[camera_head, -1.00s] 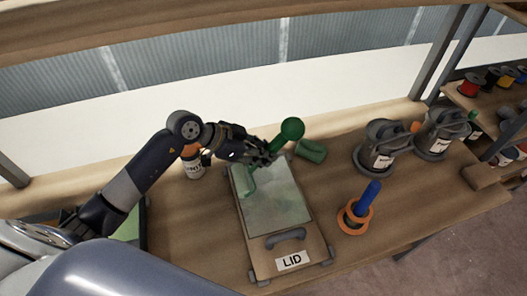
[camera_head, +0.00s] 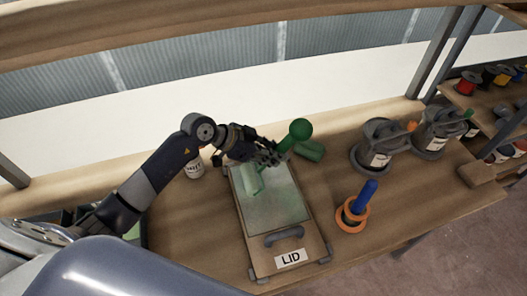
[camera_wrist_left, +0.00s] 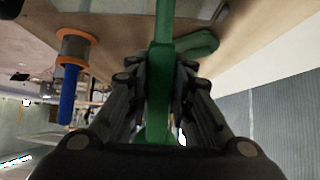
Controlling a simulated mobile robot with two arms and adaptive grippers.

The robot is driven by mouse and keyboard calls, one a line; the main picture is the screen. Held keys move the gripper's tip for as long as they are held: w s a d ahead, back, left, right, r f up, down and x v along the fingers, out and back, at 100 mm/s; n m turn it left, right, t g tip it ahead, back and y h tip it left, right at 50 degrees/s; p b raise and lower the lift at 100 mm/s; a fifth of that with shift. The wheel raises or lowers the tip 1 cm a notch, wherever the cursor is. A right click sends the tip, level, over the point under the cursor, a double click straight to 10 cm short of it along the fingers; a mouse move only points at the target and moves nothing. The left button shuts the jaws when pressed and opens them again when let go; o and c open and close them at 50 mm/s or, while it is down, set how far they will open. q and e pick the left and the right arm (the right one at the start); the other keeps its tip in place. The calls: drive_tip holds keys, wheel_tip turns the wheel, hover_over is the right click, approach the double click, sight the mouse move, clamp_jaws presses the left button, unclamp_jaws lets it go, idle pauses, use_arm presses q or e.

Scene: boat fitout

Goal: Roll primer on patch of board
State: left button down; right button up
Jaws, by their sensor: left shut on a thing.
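My left gripper (camera_head: 274,156) is shut on the green roller (camera_head: 300,130), whose round knob end sticks up beyond the fingers. In the left wrist view the green handle (camera_wrist_left: 160,75) runs straight between the two fingers. The paler green roller head (camera_head: 250,180) is over the upper left part of the grey-green patch (camera_head: 275,205) on the board; whether it touches is hard to tell. The patch shows uneven green streaks. The wooden board (camera_head: 265,264) has a dark handle and a LID label at its near end. My right gripper is not in view.
A green block-like piece (camera_head: 309,150) lies right of the board's far end. A blue handle in an orange ring (camera_head: 352,214) stands to the right. Two grey-lidded pots (camera_head: 376,150) stand behind it. A white labelled can (camera_head: 193,167) stands left, near my arm.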

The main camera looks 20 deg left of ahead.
use_arm(q)
drive_tip(key=shift+w+d+r, duration=0.1)
drive_tip(key=shift+w+d, duration=0.5)
drive_tip(key=shift+d, duration=0.15)
drive_tip(key=shift+w+d+p, duration=0.15)
drive_tip(key=shift+d+p, duration=0.05)
drive_tip(key=shift+p, duration=0.2)
drive_tip(key=w+d, duration=0.1)
drive_tip(key=w+d+p, duration=0.1)
drive_tip(key=d, duration=0.1)
drive_tip(key=shift+w+d, duration=0.25)
drive_tip(key=shift+w, duration=0.05)
